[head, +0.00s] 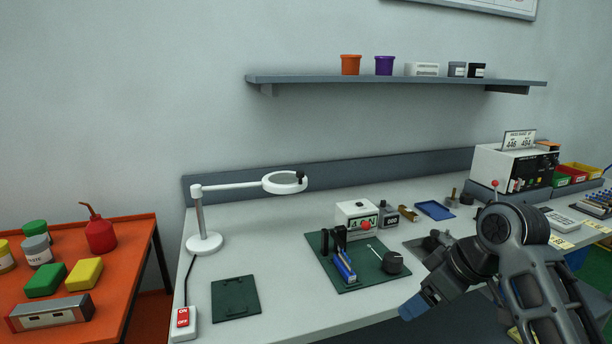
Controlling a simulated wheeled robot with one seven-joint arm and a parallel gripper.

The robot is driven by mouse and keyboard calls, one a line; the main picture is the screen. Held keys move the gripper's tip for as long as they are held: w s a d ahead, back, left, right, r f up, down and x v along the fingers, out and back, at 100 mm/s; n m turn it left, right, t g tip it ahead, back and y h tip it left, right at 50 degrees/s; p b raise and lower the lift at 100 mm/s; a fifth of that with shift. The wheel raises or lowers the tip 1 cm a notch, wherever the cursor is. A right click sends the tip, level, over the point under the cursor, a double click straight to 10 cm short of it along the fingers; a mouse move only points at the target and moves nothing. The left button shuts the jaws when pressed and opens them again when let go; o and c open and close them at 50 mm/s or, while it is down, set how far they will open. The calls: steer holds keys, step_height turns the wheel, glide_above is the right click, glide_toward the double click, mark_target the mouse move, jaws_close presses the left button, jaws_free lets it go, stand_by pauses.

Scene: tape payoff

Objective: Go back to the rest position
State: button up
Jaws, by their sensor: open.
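My arm comes in from the lower right and bends down at its far joint. A dark green mat (325,255) on the bench (265,262) carries a dark upright fixture (340,237) with a blue piece (344,268) and a black round knob-like part (393,262). A white box with a red button (356,216) stands behind it. My gripper is apart from these.
A white magnifier lamp (204,243), a dark green pad (236,298) and a switch box (183,323) are at left. A blue tray (435,210) and a white machine (510,168) are toward the right. A shelf (390,80) hangs above. An orange table (125,275) stands left.

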steer(key=s+a+f+m+t+y, duration=0.1)
steer(key=s+a+f+m+t, duration=0.3)
steer(key=s+a+f, duration=0.5)
steer(key=s+f+m+t+h, duration=0.1)
steer(key=s+f+m+t, duration=0.4)
steer(key=s, duration=0.7)
steer(key=s+d+r+h, duration=0.1)
steer(key=s+d+h, duration=0.15)
steer(key=s, duration=0.45)
steer(key=s+d+r+h, duration=0.1)
steer(key=s+d, duration=0.2)
steer(key=s, duration=0.4)
steer(key=s+d+r+t, duration=0.2)
steer(key=s+d+r, duration=0.2)
steer(key=s+r, duration=0.7)
steer(key=shift+s+n, duration=0.3)
steer(key=shift+s, duration=0.2)
steer(key=shift+w+f, duration=0.1)
